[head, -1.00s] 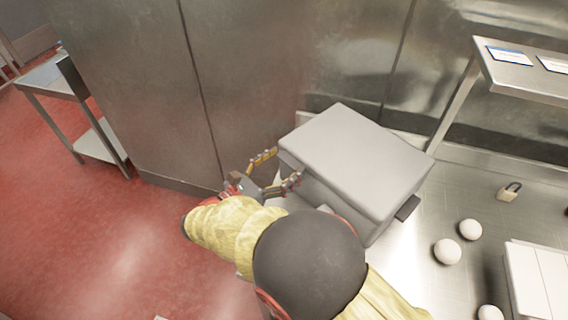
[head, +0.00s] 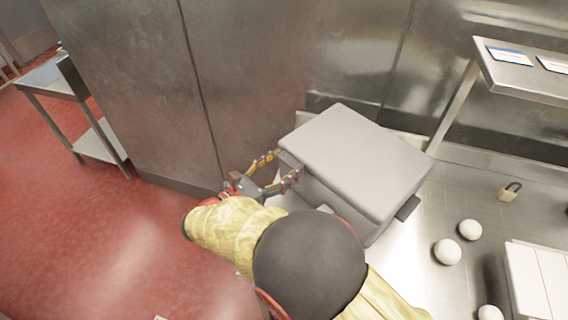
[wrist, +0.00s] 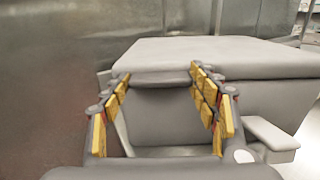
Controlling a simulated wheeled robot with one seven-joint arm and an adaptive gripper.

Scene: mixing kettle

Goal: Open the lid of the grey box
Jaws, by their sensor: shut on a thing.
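The grey box (head: 345,205) stands on the metal counter, with its flat grey lid (head: 358,155) down on top. My gripper (head: 288,164) is at the box's left side, at lid height. In the wrist view, my gripper (wrist: 160,77) has its yellow-padded fingers on either side of a grey tab (wrist: 160,79) at the lid's near edge, shut on its two ends. The box wall (wrist: 165,118) shows below the tab. My arm hides the box's lower near part in the head view.
White balls (head: 447,251) and a padlock (head: 509,191) lie on the counter to the right. A pale container (head: 540,280) is at the lower right. A metal wall stands close behind the box, and a raised shelf (head: 530,75) is at the upper right.

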